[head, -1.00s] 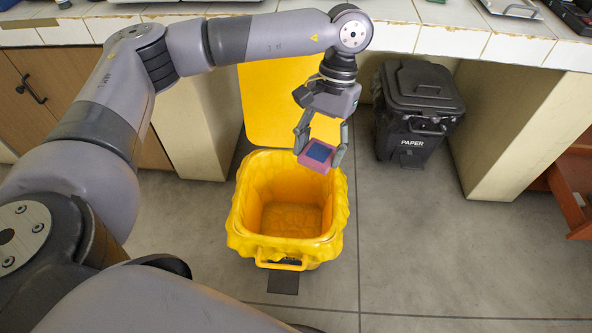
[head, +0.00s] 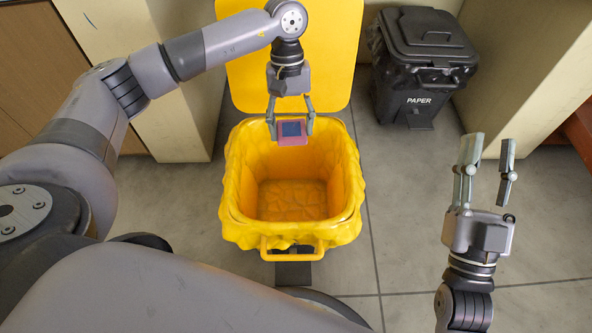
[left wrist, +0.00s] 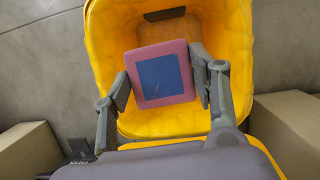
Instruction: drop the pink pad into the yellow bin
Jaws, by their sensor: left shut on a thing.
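The pink pad (head: 292,139) has a dark blue square on its face. My left gripper (head: 291,128) is shut on it by two opposite edges and holds it over the back part of the yellow bin's opening. In the left wrist view the pad (left wrist: 146,75) sits between the two fingers (left wrist: 165,92), with the bin behind it. The yellow bin (head: 240,205) stands open on the floor, lined with a yellow bag; its inside looks empty. My right gripper (head: 483,172) is open and empty, to the right of the bin.
The bin's raised yellow lid (head: 335,60) stands behind its opening. A black lidded bin marked PAPER (head: 425,65) stands at the back right, by a beige counter support (head: 525,60). Grey tiled floor (head: 400,190) is clear between the yellow bin and my right gripper.

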